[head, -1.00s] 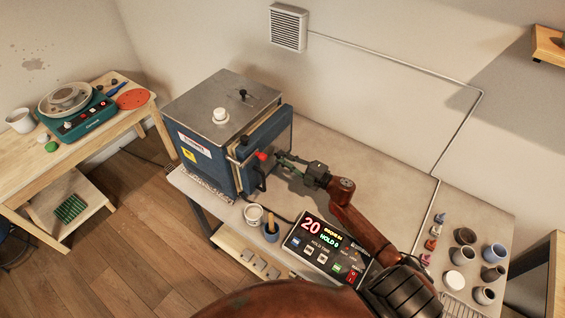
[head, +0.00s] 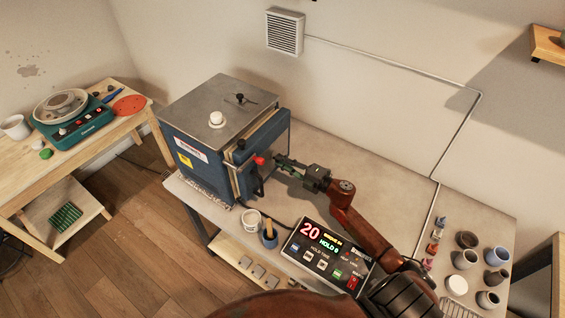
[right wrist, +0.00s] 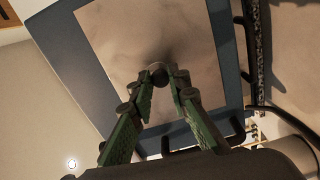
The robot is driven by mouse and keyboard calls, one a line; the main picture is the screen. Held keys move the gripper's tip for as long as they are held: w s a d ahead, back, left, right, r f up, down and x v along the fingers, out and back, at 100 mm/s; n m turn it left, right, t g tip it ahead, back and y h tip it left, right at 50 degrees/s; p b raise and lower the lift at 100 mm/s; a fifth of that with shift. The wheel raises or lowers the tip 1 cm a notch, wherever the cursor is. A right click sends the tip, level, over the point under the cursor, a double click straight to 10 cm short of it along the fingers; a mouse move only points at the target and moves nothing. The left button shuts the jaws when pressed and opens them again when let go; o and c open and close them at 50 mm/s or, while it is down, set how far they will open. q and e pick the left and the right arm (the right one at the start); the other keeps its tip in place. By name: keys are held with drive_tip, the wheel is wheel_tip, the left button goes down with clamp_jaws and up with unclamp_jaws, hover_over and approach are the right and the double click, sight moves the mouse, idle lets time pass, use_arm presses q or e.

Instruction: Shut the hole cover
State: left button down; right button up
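The blue kiln (head: 205,170) stands on the grey table with its front door (head: 268,145) facing right. A separate hole cover cannot be told for certain. A dark round knob-like piece (right wrist: 158,70) shows at the fingertips in the right wrist view, against a pale panel (right wrist: 115,50) with a blue border. My right gripper (head: 278,160) is at the door's front, just right of a red knob (head: 259,160). Its green-padded fingers (right wrist: 164,82) have a gap between them; whether they touch the dark piece is unclear. My left gripper is not in view.
The kiln top carries a white knob (head: 216,118) and a black knob (head: 240,97). Small pots (head: 466,240) stand at right. The table behind my arm is clear.

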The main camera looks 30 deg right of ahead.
drive_tip(key=o, duration=0.5)
drive_tip(key=v, duration=1.2)
